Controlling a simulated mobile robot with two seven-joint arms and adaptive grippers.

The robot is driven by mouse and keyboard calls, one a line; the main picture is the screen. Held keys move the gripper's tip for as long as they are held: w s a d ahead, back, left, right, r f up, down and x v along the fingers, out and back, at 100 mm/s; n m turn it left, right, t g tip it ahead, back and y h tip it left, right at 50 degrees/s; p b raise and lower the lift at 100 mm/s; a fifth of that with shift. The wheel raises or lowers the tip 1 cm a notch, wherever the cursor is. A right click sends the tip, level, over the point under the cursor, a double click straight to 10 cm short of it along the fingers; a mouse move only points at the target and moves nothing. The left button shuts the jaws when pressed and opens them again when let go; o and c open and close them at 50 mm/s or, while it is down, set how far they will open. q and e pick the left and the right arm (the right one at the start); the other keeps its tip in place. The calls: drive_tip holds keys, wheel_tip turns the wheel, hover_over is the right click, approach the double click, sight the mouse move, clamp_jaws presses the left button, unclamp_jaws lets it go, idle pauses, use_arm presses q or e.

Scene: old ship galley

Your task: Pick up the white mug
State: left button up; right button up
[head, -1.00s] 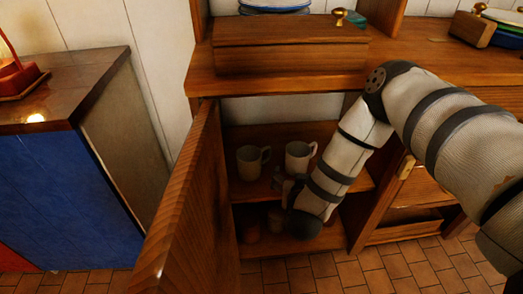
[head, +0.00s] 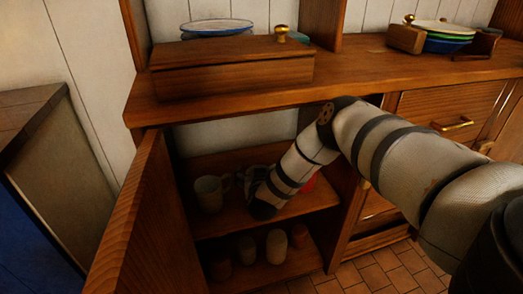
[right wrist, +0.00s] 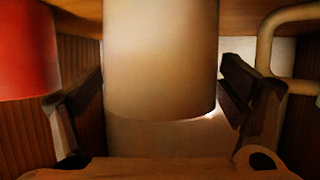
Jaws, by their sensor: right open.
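In the right wrist view a white mug (right wrist: 160,60) fills the middle, between the spread fingers of my right gripper (right wrist: 160,105). The gripper is open, with a gap visible beside the mug on the right. In the head view my right gripper (head: 256,184) is inside the open cupboard at the upper shelf, and the arm mostly hides that mug. A second pale mug (head: 209,195) stands on the same shelf to the left, its handle towards the gripper. A handle (right wrist: 288,45) shows at the right of the wrist view. My left gripper is out of view.
The open wooden door (head: 140,225) stands left of the cupboard. A red object (head: 309,183) is right of my gripper and shows in the wrist view (right wrist: 28,52). Several jars (head: 276,246) stand on the lower shelf. The counter (head: 345,75) is above.

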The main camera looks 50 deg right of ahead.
drive_tip(key=shift+r, duration=0.1)
drive_tip(key=c, duration=1.4)
